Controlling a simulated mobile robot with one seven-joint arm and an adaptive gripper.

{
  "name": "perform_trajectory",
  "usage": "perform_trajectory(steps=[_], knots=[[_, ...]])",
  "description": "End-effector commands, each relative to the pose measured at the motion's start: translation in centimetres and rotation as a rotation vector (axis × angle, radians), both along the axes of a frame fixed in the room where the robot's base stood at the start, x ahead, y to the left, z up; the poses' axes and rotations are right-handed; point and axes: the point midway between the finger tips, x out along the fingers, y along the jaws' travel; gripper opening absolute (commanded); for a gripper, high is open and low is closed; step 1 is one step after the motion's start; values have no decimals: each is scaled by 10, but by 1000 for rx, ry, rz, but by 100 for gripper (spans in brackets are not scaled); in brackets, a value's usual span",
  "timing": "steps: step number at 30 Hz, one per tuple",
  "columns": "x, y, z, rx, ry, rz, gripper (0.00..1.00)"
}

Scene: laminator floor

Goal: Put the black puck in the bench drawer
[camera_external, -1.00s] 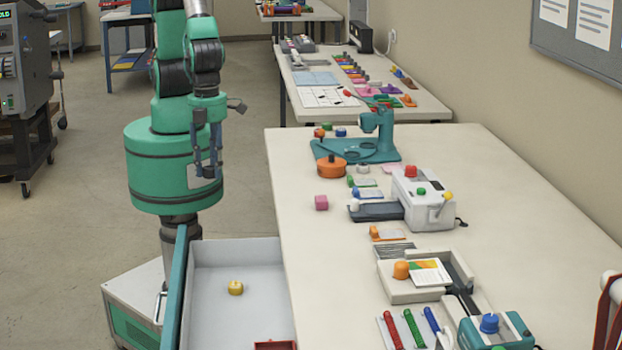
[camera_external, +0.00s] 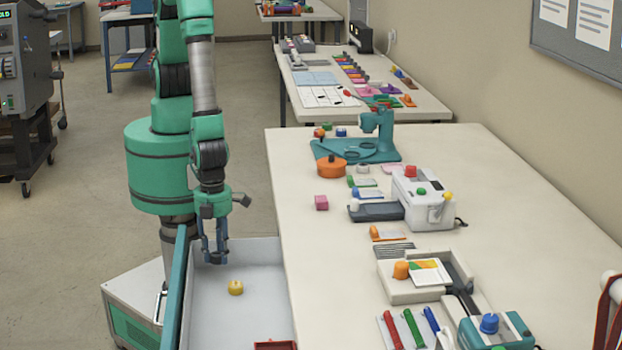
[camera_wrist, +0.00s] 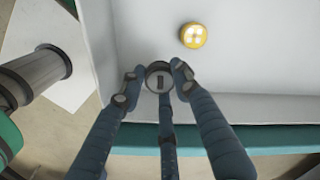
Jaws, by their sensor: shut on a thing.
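The bench drawer (camera_external: 258,254) is pulled open, with a pale inside and a teal front. Its pale wall also shows in the wrist view (camera_wrist: 262,106). My gripper (camera_external: 215,258) is over the far end of the drawer, near its teal front. In the wrist view my gripper (camera_wrist: 158,78) has its three blue fingers closed around the black puck (camera_wrist: 159,70), a small dark round piece with a greyish face and a dark bar.
A red open box (camera_external: 275,345) is at the drawer's near end.

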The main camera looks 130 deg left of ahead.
Motion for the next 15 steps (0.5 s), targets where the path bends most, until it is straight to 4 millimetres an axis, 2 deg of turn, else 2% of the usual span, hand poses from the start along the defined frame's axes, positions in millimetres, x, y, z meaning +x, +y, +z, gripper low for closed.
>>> perform_trajectory(steps=[6,15], knots=[[0,0,-14,0,0,0,7],[0,0,-15,0,0,0,7]])
